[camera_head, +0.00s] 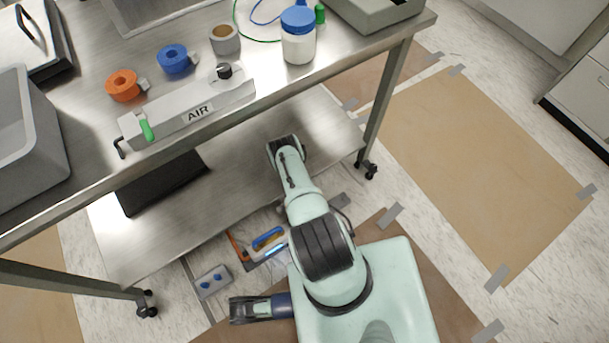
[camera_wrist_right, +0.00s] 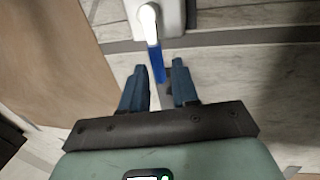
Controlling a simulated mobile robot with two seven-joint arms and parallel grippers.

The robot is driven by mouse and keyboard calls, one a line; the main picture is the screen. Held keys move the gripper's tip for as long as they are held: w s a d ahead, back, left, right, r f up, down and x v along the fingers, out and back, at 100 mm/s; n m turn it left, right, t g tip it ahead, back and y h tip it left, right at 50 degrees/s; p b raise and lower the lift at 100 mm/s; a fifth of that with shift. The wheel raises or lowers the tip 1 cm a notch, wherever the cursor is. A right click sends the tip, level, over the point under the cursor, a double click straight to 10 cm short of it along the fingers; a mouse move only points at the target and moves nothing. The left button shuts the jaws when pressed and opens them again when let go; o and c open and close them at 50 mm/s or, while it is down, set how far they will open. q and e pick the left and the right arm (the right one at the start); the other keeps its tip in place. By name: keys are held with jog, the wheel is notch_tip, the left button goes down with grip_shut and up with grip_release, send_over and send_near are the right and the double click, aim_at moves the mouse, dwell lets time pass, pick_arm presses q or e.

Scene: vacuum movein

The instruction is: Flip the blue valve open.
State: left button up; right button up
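The blue valve handle (camera_wrist_right: 155,60) is in the right wrist view. It is a straight, narrow lever running down from a bright white rounded knob on a pale fixture (camera_wrist_right: 177,17). My right gripper (camera_wrist_right: 160,70) is open, and its two blue-grey fingers stand apart below the fixture. The lower end of the handle appears in the gap between the fingertips; I cannot tell whether it is at their depth or whether they touch it. I cannot make out this handle in the head view.
In the head view a steel table (camera_head: 290,88) carries a bar marked AIR (camera_head: 215,98) with a green lever (camera_head: 146,130). An orange ring (camera_head: 122,85), a blue ring (camera_head: 173,59), a blue-lidded jar (camera_head: 299,42) and a grey bin (camera_head: 28,150) stand around it. A lower shelf lies beneath.

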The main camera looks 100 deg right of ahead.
jog(key=shift+o, duration=0.3)
jog(key=shift+r, duration=0.1)
pick_arm(q)
jog(key=shift+t, duration=0.5)
jog(key=r+p, duration=0.1)
jog(key=w+d+r+p, duration=0.1)
jog(key=r, duration=0.1)
jog(key=w+r+p, duration=0.1)
jog(key=shift+d+r, duration=0.25)
pick_arm(e)
notch_tip(320, 180, up, 7)
jog(key=d, duration=0.1)
jog(key=shift+w+d, duration=0.15)
jog(key=shift+w, duration=0.15)
pick_arm(q)
jog(key=shift+w, duration=0.1)
